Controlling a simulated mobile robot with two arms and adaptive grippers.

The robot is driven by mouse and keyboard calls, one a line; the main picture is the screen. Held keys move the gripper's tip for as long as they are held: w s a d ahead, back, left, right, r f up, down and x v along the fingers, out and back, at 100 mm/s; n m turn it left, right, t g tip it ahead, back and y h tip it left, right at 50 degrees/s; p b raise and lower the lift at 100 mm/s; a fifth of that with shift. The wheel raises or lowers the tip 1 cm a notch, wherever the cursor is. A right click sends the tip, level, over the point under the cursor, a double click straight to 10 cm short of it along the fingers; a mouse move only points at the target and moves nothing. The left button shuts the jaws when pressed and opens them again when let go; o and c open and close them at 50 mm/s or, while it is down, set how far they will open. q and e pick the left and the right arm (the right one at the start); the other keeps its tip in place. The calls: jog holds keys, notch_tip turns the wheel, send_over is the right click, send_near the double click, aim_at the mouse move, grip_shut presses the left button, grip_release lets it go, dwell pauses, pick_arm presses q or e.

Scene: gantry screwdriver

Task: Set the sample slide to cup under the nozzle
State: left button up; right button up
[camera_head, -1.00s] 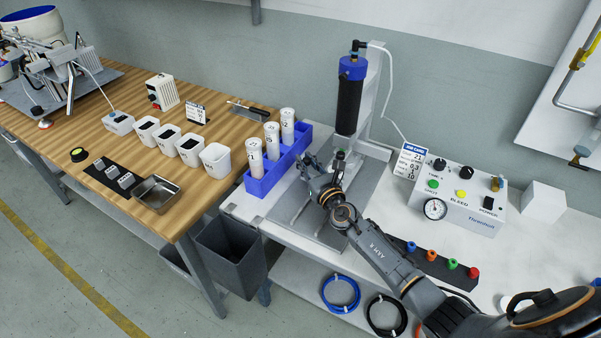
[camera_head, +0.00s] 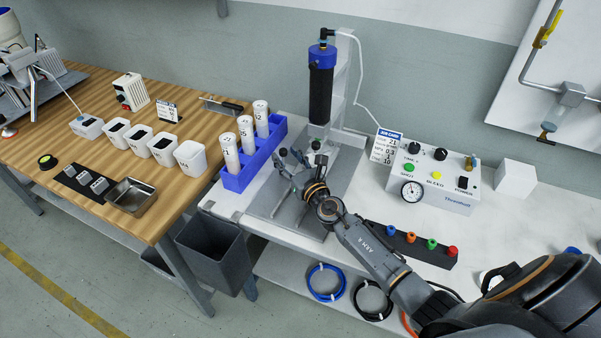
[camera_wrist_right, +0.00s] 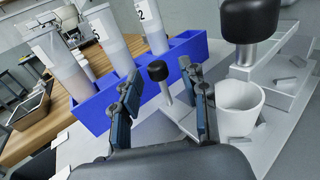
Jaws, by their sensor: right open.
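The dispenser (camera_head: 321,85), a black cylinder with a blue cap, stands upright on a grey plate. A black knob on a metal post (camera_wrist_right: 158,71) stands left of the cup, apparently the slide's handle. My right gripper (camera_head: 291,160) is open; in the wrist view its fingers (camera_wrist_right: 162,80) lie either side of the knob. Contact is unclear. My left gripper is out of view.
A blue rack (camera_head: 240,181) with several labelled white tubes stands close left of the gripper. The control box (camera_head: 432,187) is on the right. A strip with colored knobs (camera_head: 412,244) lies in front of it. White containers (camera_head: 190,158) stand on the wooden table.

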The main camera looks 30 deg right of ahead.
jog(key=s, duration=0.9)
jog(key=shift+s+d, duration=0.2)
jog(key=shift+s, duration=0.15)
